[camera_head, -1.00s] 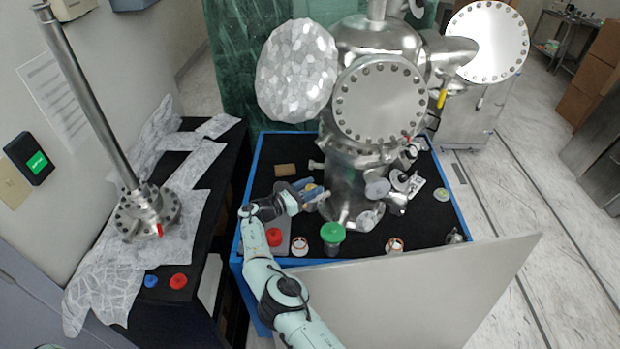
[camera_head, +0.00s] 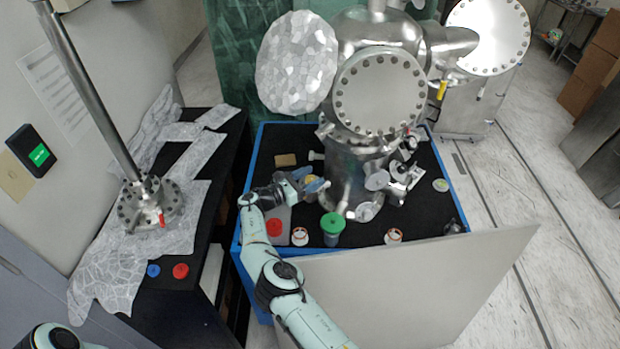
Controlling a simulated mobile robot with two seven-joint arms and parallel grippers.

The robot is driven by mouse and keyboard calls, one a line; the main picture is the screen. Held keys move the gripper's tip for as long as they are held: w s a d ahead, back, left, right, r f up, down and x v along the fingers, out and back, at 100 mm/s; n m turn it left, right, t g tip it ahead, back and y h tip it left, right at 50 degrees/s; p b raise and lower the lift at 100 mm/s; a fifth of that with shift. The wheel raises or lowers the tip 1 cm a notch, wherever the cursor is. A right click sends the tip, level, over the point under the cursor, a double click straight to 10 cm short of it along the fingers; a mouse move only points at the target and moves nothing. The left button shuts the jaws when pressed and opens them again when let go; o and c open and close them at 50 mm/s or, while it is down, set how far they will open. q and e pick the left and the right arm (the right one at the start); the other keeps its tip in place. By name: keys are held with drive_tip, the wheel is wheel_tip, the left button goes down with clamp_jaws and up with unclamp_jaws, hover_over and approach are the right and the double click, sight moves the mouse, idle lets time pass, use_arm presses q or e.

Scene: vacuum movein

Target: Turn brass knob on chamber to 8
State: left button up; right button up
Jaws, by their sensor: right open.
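The steel vacuum chamber (camera_head: 362,160) stands on a black-topped table with a blue frame. It has a large bolted round flange (camera_head: 380,92) facing me. A small brass-yellow knob (camera_head: 311,183) shows at the chamber's lower left, partly hidden by my right gripper (camera_head: 318,186). The gripper's fingers are open and close beside the knob; I cannot tell whether they touch it. Any numbers on the knob are too small to read. Part of my left arm shows at the bottom left corner; its gripper is out of view.
A green-lidded jar (camera_head: 332,228), a red-lidded container (camera_head: 275,228) and small white cups (camera_head: 300,236) stand near my right forearm. A grey panel (camera_head: 400,285) rises along the table's front. A black bench (camera_head: 190,265) at left holds foil and a tall steel tube (camera_head: 100,100).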

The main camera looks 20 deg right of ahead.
drive_tip(key=s+a, duration=0.2)
drive_tip(key=a, duration=1.1)
drive_tip(key=shift+s+a, duration=0.1)
drive_tip(key=shift+a, duration=0.05)
